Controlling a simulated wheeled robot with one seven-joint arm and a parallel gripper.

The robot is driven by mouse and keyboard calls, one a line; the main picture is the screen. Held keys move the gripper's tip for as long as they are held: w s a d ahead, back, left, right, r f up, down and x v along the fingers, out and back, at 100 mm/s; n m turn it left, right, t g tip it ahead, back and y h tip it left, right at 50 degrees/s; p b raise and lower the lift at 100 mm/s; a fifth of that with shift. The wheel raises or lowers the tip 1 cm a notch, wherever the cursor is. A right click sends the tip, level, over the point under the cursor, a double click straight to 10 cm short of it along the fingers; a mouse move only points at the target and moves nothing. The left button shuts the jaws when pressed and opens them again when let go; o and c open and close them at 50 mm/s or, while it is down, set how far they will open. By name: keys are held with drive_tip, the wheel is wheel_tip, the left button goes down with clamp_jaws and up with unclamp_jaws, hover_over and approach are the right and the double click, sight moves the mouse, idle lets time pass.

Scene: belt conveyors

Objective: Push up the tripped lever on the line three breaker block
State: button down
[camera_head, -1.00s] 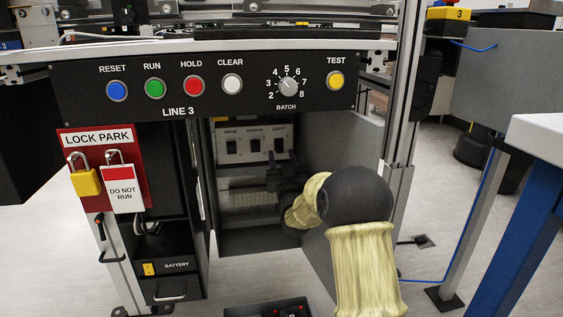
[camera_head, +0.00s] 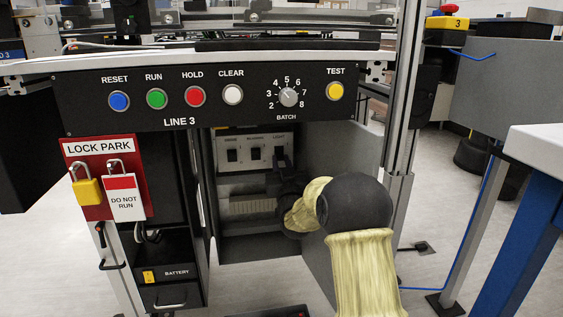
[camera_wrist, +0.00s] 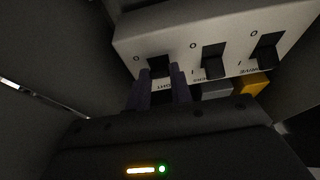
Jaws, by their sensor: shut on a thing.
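The breaker block (camera_head: 244,141) is a pale panel inside the cabinet under the LINE 3 console, with three black levers. The left one is labelled DRIVE (camera_head: 232,155), the right one LIGHT (camera_head: 279,152); the middle label is too small to read surely. My gripper (camera_head: 281,162) is at the LIGHT lever, its body hiding the block's lower right. In the wrist view the block appears upside down, and the two dark fingers (camera_wrist: 161,86) stand either side of the LIGHT lever (camera_wrist: 159,68), shut on it. Its exact tilt is hard to tell. The DRIVE lever (camera_wrist: 265,48) is clear of the fingers.
The console (camera_head: 210,98) with buttons and a BATCH dial overhangs the opening. A red LOCK PARK board (camera_head: 96,175) with padlocks and a battery box (camera_head: 170,272) are at left.

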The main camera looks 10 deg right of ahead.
drive_tip(key=shift+s+r+g+p, duration=0.1)
drive_tip(key=shift+r+g+p, duration=0.8)
drive_tip(key=shift+p, duration=2.15)
drive_tip(key=shift+s+r+g+p, duration=0.1)
drive_tip(key=shift+r+g+p, duration=0.25)
drive_tip(key=shift+g+p, duration=1.85)
drive_tip(key=shift+t+p, duration=0.8)
drive_tip(key=shift+p, duration=0.45)
drive_tip(key=shift+g+p, duration=0.3)
drive_tip(key=shift+p, duration=0.15)
drive_tip(key=shift+f, duration=0.15)
drive_tip(key=c, duration=1.2)
unclamp_jaws()
drive_tip(key=shift+c, duration=0.2)
drive_tip(key=shift+s, duration=0.1)
drive_tip(key=s+r+p, duration=0.1)
drive_tip(key=s+p, duration=0.4)
drive_tip(key=s, duration=1.2)
drive_tip(key=shift+r, duration=0.35)
